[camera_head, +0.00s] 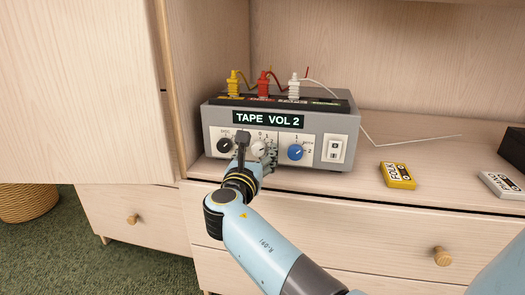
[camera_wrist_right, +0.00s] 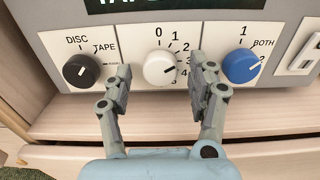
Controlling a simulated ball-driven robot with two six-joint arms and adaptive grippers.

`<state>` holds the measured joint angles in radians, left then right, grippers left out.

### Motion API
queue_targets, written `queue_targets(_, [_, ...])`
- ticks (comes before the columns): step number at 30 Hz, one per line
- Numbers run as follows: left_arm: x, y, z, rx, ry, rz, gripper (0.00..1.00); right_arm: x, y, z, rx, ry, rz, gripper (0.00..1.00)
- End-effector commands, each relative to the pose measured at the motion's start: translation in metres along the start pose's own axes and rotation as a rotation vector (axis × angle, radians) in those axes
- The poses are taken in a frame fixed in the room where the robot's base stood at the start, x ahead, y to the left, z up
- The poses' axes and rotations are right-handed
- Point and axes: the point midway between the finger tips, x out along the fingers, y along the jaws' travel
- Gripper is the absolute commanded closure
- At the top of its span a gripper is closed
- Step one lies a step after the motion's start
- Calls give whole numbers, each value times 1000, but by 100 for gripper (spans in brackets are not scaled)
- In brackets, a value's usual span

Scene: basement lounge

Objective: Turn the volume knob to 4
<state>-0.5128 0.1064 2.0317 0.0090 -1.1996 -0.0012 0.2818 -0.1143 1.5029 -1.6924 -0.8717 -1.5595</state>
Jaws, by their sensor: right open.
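My right gripper (camera_wrist_right: 161,78) is open, with one finger left and one right of the white knob. Gaps show between the fingers and the knob in the wrist view. My left gripper is not in view.
A black selector knob (camera_wrist_right: 81,70) marked DISC and TAPE is left of the volume knob. A blue knob (camera_wrist_right: 241,66) is right of it, then a white switch (camera_head: 335,149). Yellow (camera_head: 397,175) and white (camera_head: 503,185) cassettes lie on the cabinet top. Several cables rise behind.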

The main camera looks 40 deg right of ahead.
Motion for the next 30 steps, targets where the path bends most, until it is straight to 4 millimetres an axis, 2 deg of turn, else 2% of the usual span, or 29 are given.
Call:
queue_targets(9, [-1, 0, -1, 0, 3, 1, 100, 0, 0, 0, 0, 0, 0, 42])
queue_targets(21, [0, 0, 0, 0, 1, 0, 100, 0, 0, 0, 0, 0, 0, 94])
queue_targets(22, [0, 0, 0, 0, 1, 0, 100, 0, 0, 0, 0, 0, 0, 96])
queue_targets(30, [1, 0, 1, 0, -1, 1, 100, -1, 0, -1, 32, 1, 0, 96])
